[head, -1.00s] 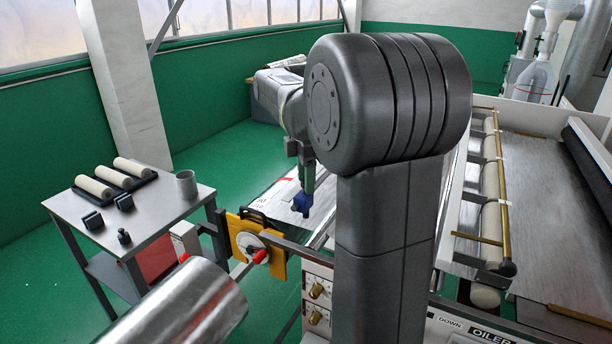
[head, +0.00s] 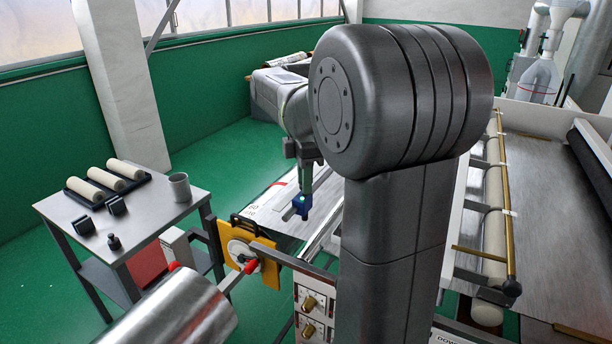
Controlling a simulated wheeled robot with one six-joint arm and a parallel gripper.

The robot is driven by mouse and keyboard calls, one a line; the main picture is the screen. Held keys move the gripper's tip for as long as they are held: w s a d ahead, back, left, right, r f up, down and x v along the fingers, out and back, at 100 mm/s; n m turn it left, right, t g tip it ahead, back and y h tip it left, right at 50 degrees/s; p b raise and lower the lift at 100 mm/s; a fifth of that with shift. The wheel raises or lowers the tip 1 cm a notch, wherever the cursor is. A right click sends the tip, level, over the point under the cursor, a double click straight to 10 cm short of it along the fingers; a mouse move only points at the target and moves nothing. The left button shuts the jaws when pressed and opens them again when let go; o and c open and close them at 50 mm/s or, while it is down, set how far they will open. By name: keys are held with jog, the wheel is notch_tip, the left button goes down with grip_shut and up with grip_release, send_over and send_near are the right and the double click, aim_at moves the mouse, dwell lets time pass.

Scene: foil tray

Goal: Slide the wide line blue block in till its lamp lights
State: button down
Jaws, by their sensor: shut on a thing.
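The blue block (head: 302,206) is small in the head view, just left of my thick arm link. My gripper (head: 305,190) reaches down from above and is shut on it. A small pale cyan spot shows on the block's upper side; it looks like a lit lamp, but is too small to be sure. A grey bar (head: 289,214) sits against the block's left side. The block is over or at the edge of the long machine bed (head: 268,212) with its red and white print. The slot and how deep the block sits cannot be made out.
A yellow plate with a dial and red handle (head: 252,266) stands in front. A metal roller (head: 185,320) is at lower left. A side table (head: 150,215) holds cream rollers, black blocks and a cup (head: 180,187). A brass rail (head: 504,190) runs along the right.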

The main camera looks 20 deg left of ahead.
jog(key=c, duration=1.6)
grip_release()
jog(key=shift+c, duration=0.2)
jog(key=o, duration=0.4)
jog(key=shift+o, duration=0.2)
jog(key=shift+r, duration=0.1)
notch_tip(320, 180, up, 14)
jog(key=shift+f, duration=0.2)
